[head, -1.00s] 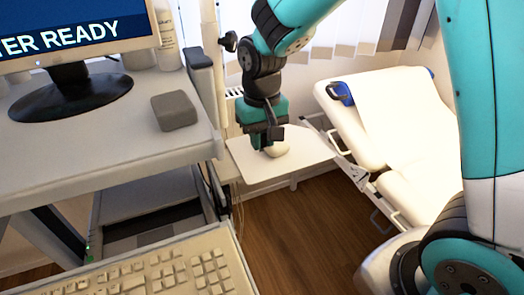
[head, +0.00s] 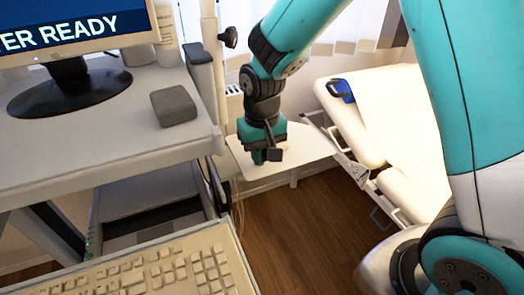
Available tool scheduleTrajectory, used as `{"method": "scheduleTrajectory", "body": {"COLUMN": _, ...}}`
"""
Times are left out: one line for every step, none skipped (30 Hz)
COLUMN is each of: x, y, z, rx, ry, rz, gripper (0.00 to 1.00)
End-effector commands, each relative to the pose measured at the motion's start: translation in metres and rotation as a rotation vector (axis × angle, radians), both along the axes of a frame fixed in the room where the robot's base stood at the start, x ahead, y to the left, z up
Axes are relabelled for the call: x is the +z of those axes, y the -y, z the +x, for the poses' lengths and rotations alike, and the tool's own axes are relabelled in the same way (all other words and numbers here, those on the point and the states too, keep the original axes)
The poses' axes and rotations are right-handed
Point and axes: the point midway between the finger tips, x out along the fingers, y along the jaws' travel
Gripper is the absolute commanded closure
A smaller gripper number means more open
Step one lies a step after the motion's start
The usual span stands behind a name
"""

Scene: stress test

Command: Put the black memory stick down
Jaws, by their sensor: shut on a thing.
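My gripper (head: 266,156) is low over the small white side table (head: 305,150), near its left part, pointing down. It is shut, with the black memory stick between its fingers. The stick is too small and dark to make out against the dark fingers. I cannot tell whether it touches the tabletop. A pale rounded object on the side table is mostly hidden behind my gripper.
A grey desk with a monitor (head: 75,30), a grey box (head: 173,105) and a bottle stands at left. A keyboard (head: 150,275) is in front. A white couch (head: 385,110) stands at right. The side table's right part is clear.

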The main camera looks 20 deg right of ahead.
Motion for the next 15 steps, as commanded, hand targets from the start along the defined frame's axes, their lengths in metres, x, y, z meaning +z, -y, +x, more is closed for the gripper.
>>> {"method": "scheduleTrajectory", "body": {"x": -0.0002, "y": 0.0000, "z": 0.0000, "rx": 0.000, "ry": 0.000, "rz": 0.000, "gripper": 1.00}}
{"method": "scheduleTrajectory", "body": {"x": 0.0001, "y": 0.0000, "z": 0.0000, "rx": 0.000, "ry": 0.000, "rz": 0.000, "gripper": 1.00}}
{"method": "scheduleTrajectory", "body": {"x": 0.0001, "y": 0.0000, "z": 0.0000, "rx": 0.000, "ry": 0.000, "rz": 0.000, "gripper": 0.73}}
{"method": "scheduleTrajectory", "body": {"x": 0.0001, "y": 0.0000, "z": 0.0000, "rx": 0.000, "ry": 0.000, "rz": 0.000, "gripper": 0.70}}
{"method": "scheduleTrajectory", "body": {"x": 0.0002, "y": 0.0000, "z": 0.0000, "rx": 0.000, "ry": 0.000, "rz": 0.000, "gripper": 0.70}}
{"method": "scheduleTrajectory", "body": {"x": 0.0002, "y": 0.0000, "z": 0.0000, "rx": 0.000, "ry": 0.000, "rz": 0.000, "gripper": 0.70}}
{"method": "scheduleTrajectory", "body": {"x": 0.0002, "y": 0.0000, "z": 0.0000, "rx": 0.000, "ry": 0.000, "rz": 0.000, "gripper": 0.70}}
{"method": "scheduleTrajectory", "body": {"x": 0.0002, "y": 0.0000, "z": 0.0000, "rx": 0.000, "ry": 0.000, "rz": 0.000, "gripper": 0.70}}
{"method": "scheduleTrajectory", "body": {"x": 0.0002, "y": 0.0000, "z": 0.0000, "rx": 0.000, "ry": 0.000, "rz": 0.000, "gripper": 0.70}}
{"method": "scheduleTrajectory", "body": {"x": 0.0002, "y": 0.0000, "z": 0.0000, "rx": 0.000, "ry": 0.000, "rz": 0.000, "gripper": 0.70}}
{"method": "scheduleTrajectory", "body": {"x": 0.0004, "y": 0.0000, "z": 0.0000, "rx": 0.000, "ry": 0.000, "rz": 0.000, "gripper": 0.70}}
{"method": "scheduleTrajectory", "body": {"x": 0.0014, "y": 0.0000, "z": 0.0000, "rx": 0.000, "ry": 0.000, "rz": 0.000, "gripper": 0.70}}
{"method": "scheduleTrajectory", "body": {"x": 0.0030, "y": 0.0000, "z": 0.0001, "rx": 0.000, "ry": 0.000, "rz": 0.000, "gripper": 0.70}}
{"method": "scheduleTrajectory", "body": {"x": 0.0053, "y": 0.0000, "z": 0.0001, "rx": 0.000, "ry": 0.000, "rz": 0.000, "gripper": 0.70}}
{"method": "scheduleTrajectory", "body": {"x": 0.0098, "y": 0.0000, "z": 0.0002, "rx": 0.000, "ry": 0.001, "rz": 0.000, "gripper": 0.70}}
